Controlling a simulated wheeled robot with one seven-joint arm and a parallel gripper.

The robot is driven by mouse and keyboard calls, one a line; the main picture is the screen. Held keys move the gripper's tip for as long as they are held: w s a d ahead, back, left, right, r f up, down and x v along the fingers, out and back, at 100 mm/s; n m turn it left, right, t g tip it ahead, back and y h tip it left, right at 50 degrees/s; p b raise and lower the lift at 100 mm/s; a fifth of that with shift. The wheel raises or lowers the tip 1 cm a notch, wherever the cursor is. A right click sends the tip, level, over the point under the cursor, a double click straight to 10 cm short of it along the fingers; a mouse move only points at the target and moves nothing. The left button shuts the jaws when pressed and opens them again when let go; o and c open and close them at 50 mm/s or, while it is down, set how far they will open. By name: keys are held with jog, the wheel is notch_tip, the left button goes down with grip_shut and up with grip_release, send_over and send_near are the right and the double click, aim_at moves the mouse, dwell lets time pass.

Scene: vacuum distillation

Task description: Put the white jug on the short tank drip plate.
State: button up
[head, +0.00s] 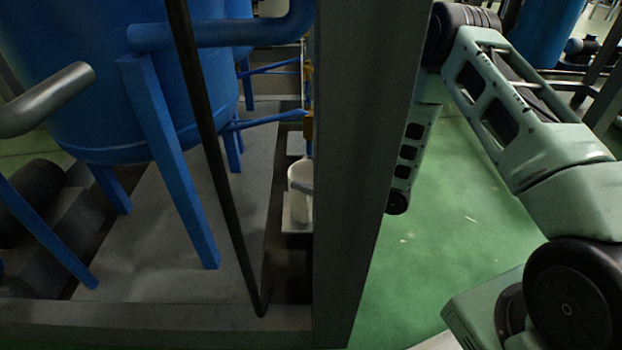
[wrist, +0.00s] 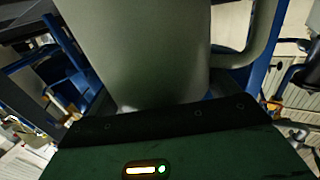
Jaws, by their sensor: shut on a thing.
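The white jug (head: 299,190) shows in the head view just left of the grey post, which hides its right side. It looks upright, over a small pale plate (head: 297,227); I cannot tell whether it rests on it. In the wrist view a large pale jug body (wrist: 150,45) fills the upper middle, with its curved handle (wrist: 268,35) at the right. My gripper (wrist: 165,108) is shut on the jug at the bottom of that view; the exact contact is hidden. In the head view my gripper is hidden behind the post.
A wide grey post (head: 365,160) stands between the head camera and my gripper. A blue tank (head: 120,100) on legs stands on a grey plinth (head: 155,240) at the left. Another small pale plate (head: 296,146) lies behind the jug.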

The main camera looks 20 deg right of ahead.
jog(key=shift+r, duration=0.1)
jog(key=o, duration=1.1)
jog(key=p+v, duration=0.7)
jog(key=v, duration=0.5)
